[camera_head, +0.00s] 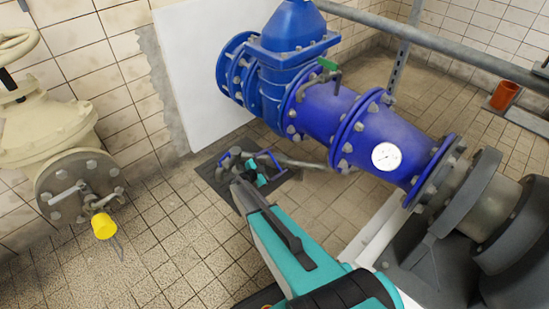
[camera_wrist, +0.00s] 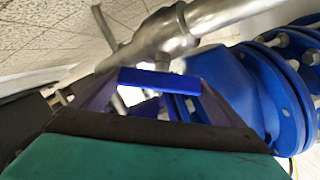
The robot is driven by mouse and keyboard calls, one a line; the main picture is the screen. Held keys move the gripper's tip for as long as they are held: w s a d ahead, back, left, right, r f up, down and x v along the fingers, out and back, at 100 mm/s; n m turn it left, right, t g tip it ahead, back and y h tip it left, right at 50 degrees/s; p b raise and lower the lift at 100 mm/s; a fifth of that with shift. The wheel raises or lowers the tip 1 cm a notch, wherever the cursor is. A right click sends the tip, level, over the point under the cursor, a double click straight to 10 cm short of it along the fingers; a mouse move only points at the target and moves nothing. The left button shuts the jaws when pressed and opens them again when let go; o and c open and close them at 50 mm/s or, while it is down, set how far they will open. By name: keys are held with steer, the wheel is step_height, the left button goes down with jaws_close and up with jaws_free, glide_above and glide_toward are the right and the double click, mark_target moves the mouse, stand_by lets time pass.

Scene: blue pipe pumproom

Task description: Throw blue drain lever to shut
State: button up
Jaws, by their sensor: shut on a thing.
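The blue drain lever (camera_head: 277,161) is on a small metal drain valve low on the floor, below the large blue pipe. In the wrist view the lever (camera_wrist: 160,80) shows as a blue bar lying across the fingers, just below a grey metal pipe and valve body (camera_wrist: 168,32). My gripper (camera_head: 257,174) is at the lever, with teal parts beside it in the head view. In the wrist view my gripper (camera_wrist: 143,100) has its fingers closed around the lever. The exact contact between fingers and lever is partly hidden.
A dark floor pit (camera_head: 215,178) lies under the drain valve. A cream valve (camera_head: 50,130) with a yellow cap (camera_head: 103,226) stands left. Tiled floor between is clear.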

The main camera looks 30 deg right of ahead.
steer(key=m+g+p, duration=0.1)
steer(key=m+p, duration=0.1)
steer(key=m+g+y+p, duration=0.1)
steer(key=m+g+p, duration=0.1)
steer(key=shift+w+d+r, duration=0.1)
steer(key=shift+w+r, duration=0.05)
steer(key=shift+r, duration=0.05)
steer(key=m+g, duration=0.1)
steer(key=m+y+b, duration=0.1)
steer(key=m, duration=0.1)
steer(key=shift+f+g+y, duration=0.25)
steer(key=shift+g+y, duration=0.05)
steer(key=shift+g, duration=0.1)
steer(key=shift+s+d+m+g+y+b, duration=0.15)
steer(key=shift+m+g+y+b, duration=0.15)
steer(key=shift+m, duration=0.3)
steer(key=shift+s+m+g+y+b, duration=0.2)
steer(key=shift+m+g+y, duration=0.1)
steer(key=shift+m, duration=0.3)
steer(key=o, duration=0.7)
steer(key=shift+o, duration=0.2)
steer(key=shift+r, duration=0.1)
steer(key=p+v, duration=0.4)
steer(key=v, duration=0.5)
steer(key=shift+w+a+f, duration=0.2)
steer(key=shift+w+f, duration=0.1)
steer(key=shift+w, duration=0.05)
